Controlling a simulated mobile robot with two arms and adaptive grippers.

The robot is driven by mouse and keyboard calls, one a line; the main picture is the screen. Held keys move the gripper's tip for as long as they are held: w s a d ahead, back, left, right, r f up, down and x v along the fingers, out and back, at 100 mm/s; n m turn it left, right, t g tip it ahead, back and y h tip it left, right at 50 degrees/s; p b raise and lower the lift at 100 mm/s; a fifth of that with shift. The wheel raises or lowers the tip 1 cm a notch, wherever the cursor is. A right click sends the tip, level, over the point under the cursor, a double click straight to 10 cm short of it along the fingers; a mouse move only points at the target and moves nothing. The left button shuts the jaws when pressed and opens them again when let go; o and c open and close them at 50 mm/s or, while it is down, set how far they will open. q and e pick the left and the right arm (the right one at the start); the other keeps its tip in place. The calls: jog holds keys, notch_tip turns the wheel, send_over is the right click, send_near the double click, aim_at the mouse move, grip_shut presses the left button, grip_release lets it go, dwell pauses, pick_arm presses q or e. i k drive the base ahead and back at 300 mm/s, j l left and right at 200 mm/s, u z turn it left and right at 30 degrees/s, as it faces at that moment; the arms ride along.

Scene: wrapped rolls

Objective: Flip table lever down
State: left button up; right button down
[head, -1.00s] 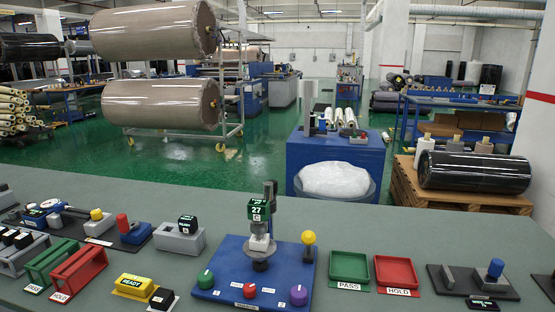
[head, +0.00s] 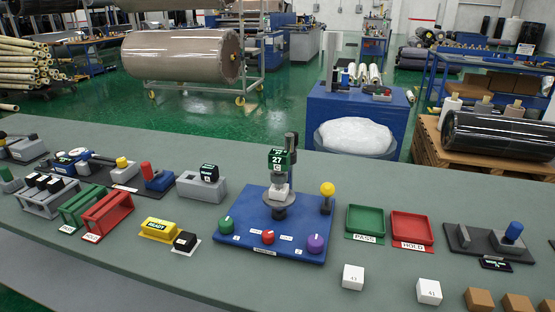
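A lever with a yellow ball knob (head: 327,188) stands upright at the back right of a blue control board (head: 232,243) on the table (head: 110,264). The board also carries a green knob (head: 227,224), a red knob (head: 268,237), a purple knob (head: 316,243) and a grey post with a green display (head: 278,159) reading 27. Neither of my grippers shows in the head view.
Right of the board are a green PASS tray (head: 366,221) and a red HOLD tray (head: 411,230). A white cube (head: 353,278) and another white cube (head: 429,292) lie nearer the front. A yellow READY block (head: 160,228) and a black button (head: 185,241) are to the left.

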aim_at(327, 190)
jog(key=k+l+u, duration=0.6)
jog(key=u, duration=0.15)
jog(key=k, duration=0.1)
